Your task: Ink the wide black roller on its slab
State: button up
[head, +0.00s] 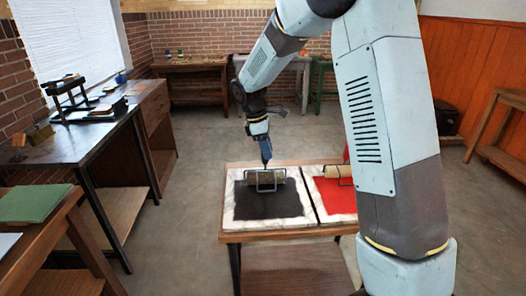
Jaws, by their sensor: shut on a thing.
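The wide roller (265,180) lies in its dark wire frame at the back of a black ink patch (268,204). The patch covers the middle of a white marbled slab (240,221) on a small wooden table. My gripper (266,160) is directly above the roller, pointing down, and is shut on the roller's handle. The fingertips are small here and partly merge with the handle. The roller looks to be at or just above the ink; I cannot tell whether it touches.
A second slab with red ink (338,200) and another roller (332,171) is at the right, partly hidden by my arm. A dark workbench (75,140) with a press stands at the left. A green board (32,203) lies on the near left table. Open floor separates the tables.

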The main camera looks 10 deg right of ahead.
jog(key=s, duration=1.5)
jog(key=shift+a, duration=0.25)
dwell(1.4)
jog(key=shift+f, duration=0.1)
